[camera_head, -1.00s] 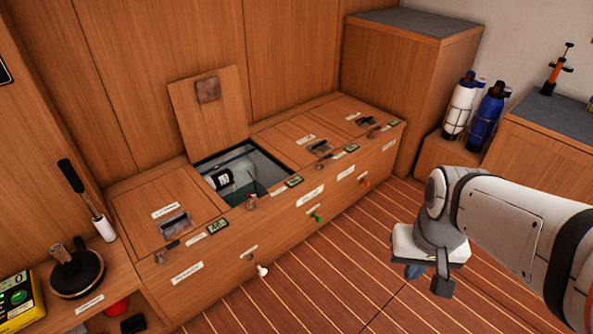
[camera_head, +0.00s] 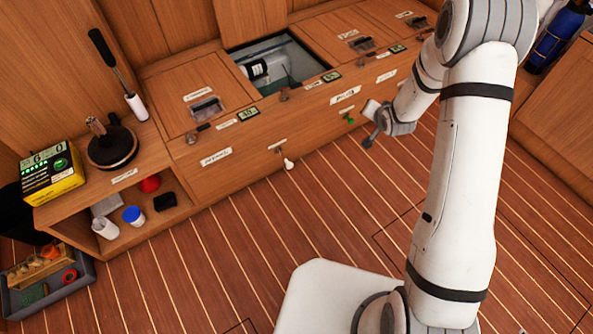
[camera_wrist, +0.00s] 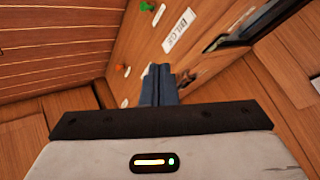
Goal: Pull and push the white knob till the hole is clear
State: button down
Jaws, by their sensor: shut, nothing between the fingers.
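The white knob (camera_head: 288,163) sticks out low on the front of the wooden locker bench (camera_head: 240,165). My gripper (camera_wrist: 158,85) shows in the wrist view with its blue-grey fingers shut and empty. The green knob also shows in the wrist view (camera_wrist: 147,7). The open hatch (camera_head: 290,50) holds a dark and white object (camera_head: 255,69) over a greyish interior. I cannot make out the hole there.
An orange knob (camera_wrist: 119,67) shows left of my fingers in the wrist view. A side shelf (camera_head: 140,225) on the left carries a yellow meter (camera_head: 52,172) and a black round tool (camera_head: 110,148). The striped floor (camera_head: 240,240) before the bench is mostly clear.

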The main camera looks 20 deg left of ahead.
jog(key=a+f+m+t+y+b, duration=0.1)
jog(key=a+f+y, duration=0.35)
jog(key=f, duration=0.85)
jog(key=m+t+y+b, duration=0.2)
jog(key=m+y, duration=0.2)
jog(key=y, duration=0.2)
send_near(290, 166)
jog(key=b+x, duration=0.5)
jog(key=x, duration=0.1)
jog(key=shift+w+a+f, duration=0.15)
jog(key=shift+w+a, duration=0.05)
jog(key=shift+w, duration=0.2)
